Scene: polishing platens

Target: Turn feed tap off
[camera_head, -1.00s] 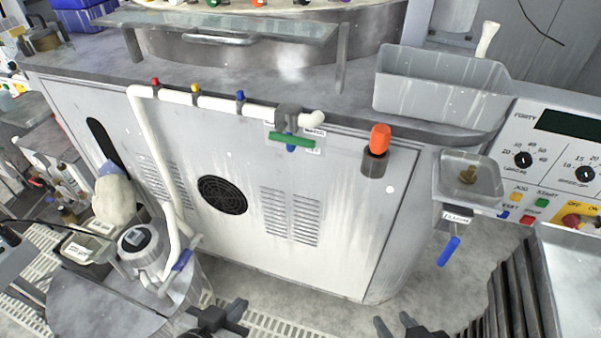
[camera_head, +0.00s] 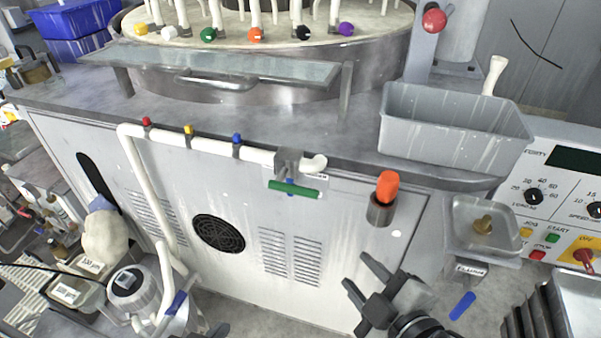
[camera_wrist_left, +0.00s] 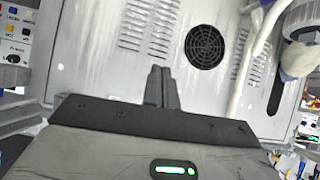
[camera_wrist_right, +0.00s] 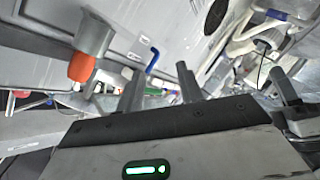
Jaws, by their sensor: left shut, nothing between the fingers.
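A tap (camera_head: 288,160) with a green bar handle (camera_head: 300,191) sits at the right end of a white pipe (camera_head: 205,142) on the machine's front. The handle lies roughly along the pipe, with a small blue part behind it and a label that I cannot read. The green handle also shows in the right wrist view (camera_wrist_right: 153,91), beyond the fingers. My right gripper (camera_head: 361,275) is open and empty, below and right of the tap, apart from it.
An orange-capped holder (camera_head: 381,210) sticks out right of the tap. A grey bin (camera_head: 455,125) and small tray (camera_head: 484,238) stand further right. Another blue lever (camera_head: 462,305) is under the tray. A blue-handled pipe and container (camera_head: 135,295) are at lower left.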

